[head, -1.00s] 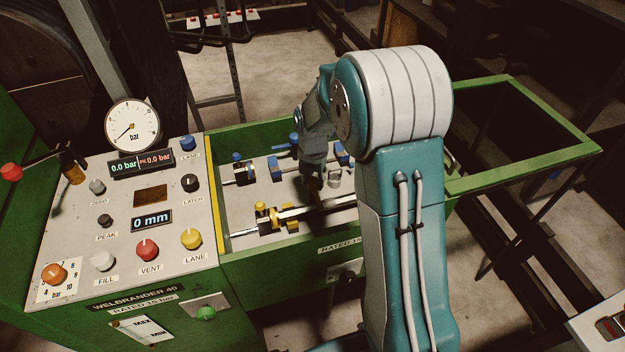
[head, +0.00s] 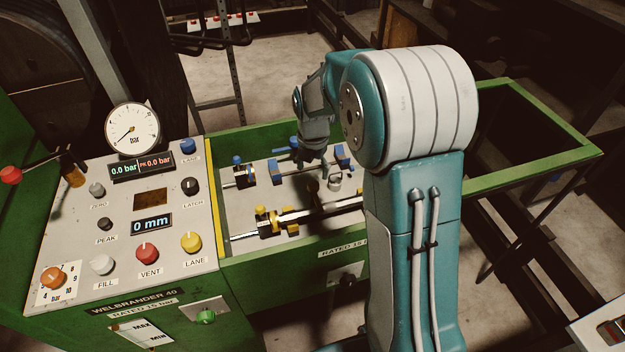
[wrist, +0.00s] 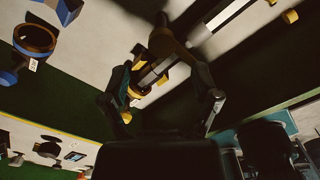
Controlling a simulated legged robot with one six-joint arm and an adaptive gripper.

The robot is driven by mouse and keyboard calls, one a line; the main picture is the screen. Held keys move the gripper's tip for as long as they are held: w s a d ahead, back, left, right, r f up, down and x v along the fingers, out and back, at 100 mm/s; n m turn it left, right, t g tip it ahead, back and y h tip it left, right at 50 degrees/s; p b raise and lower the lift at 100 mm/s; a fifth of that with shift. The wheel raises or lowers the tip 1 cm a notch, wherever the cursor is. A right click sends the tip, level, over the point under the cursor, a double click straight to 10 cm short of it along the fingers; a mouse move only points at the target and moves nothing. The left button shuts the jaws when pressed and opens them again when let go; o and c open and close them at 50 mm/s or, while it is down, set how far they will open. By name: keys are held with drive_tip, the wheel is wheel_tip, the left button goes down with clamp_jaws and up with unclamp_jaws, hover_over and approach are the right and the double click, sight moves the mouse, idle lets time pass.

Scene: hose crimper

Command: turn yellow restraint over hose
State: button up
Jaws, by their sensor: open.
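A black and white hose assembly (head: 320,210) lies along the near yellow lane of the green machine's bed. Yellow fittings (head: 292,229) sit at its left part, with a yellow-topped piece (head: 262,211) standing there. Which of them is the restraint I cannot tell for sure. My gripper (head: 326,172) is above the bed, behind and right of these yellow parts, apart from them. In the wrist view, my open gripper (wrist: 165,60) has yellow parts (wrist: 160,42) and a pale rod (wrist: 225,14) beyond its fingers. My arm hides the hose's right end.
Blue fittings (head: 275,170) sit in the far lane, close to my gripper. A control panel (head: 125,200) with knobs, a gauge (head: 132,128) and a 0 mm display (head: 151,220) is at the left. The green frame (head: 520,165) at the right is open inside.

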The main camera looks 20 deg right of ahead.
sight(313, 183)
wheel_tip(313, 183, up, 7)
drive_tip(key=shift+f, duration=0.2)
idle(0.4)
drive_tip(key=s+a+r+m+t, duration=0.2)
drive_tip(key=s+r+m+t, duration=0.1)
drive_tip(key=s+r+m, duration=0.8)
drive_tip(key=s+f+m+t, duration=0.1)
drive_tip(key=s+m+t, duration=0.1)
drive_tip(key=s+m, duration=1.2)
drive_tip(key=shift+s+a+m+t, duration=0.2)
drive_tip(key=shift+m+t, duration=0.1)
drive_tip(key=shift+m, duration=0.8)
